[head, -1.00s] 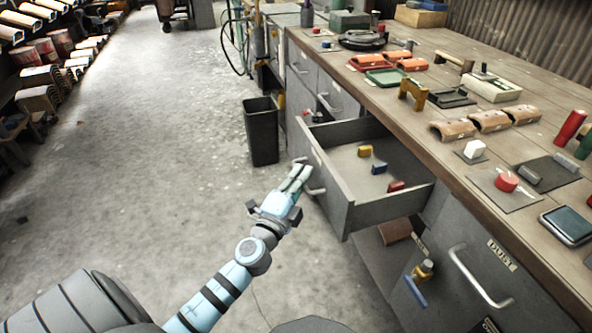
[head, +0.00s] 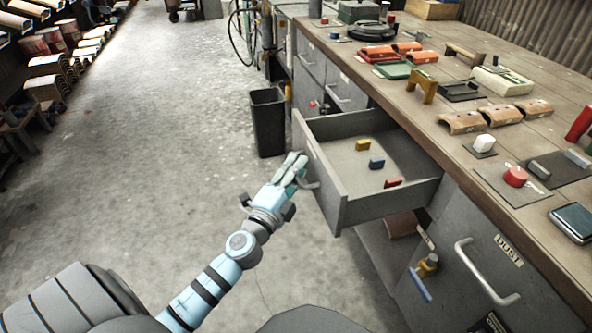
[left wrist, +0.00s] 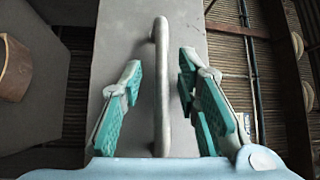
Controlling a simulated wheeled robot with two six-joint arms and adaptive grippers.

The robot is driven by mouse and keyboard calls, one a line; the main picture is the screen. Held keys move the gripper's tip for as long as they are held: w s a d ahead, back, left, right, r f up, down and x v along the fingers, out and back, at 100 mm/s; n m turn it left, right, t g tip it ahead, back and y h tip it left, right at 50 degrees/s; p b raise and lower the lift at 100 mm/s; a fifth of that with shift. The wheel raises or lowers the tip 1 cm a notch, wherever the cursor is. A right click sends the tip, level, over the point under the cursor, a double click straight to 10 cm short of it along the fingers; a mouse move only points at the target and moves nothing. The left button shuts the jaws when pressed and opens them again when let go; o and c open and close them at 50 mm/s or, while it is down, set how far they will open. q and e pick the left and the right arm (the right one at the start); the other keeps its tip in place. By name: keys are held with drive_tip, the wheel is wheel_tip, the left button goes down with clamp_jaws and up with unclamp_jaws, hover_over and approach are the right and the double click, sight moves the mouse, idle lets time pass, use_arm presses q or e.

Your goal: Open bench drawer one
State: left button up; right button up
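The open grey bench drawer (head: 375,206) sticks out from the bench, its front facing left. A yellow block (head: 362,145), a blue block (head: 376,162) and a red block (head: 393,182) lie inside. My left gripper (head: 298,168) is at the drawer's front handle (head: 311,184). In the left wrist view the handle bar (left wrist: 162,85) stands between the two teal fingers of the left gripper (left wrist: 165,105), with a visible gap on both sides. The fingers are apart. My right gripper is in no view.
A black bin (head: 268,122) stands on the floor behind the drawer. The bench top (head: 450,185) carries many small items.

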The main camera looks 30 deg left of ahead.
use_arm(q)
drive_tip(key=shift+s, duration=0.15)
drive_tip(key=s+d+f, duration=0.1)
drive_tip(key=s, duration=1)
drive_tip(key=shift+s+f, duration=0.25)
drive_tip(key=shift+f, duration=0.1)
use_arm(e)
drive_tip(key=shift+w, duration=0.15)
use_arm(q)
drive_tip(key=shift+d, duration=0.1)
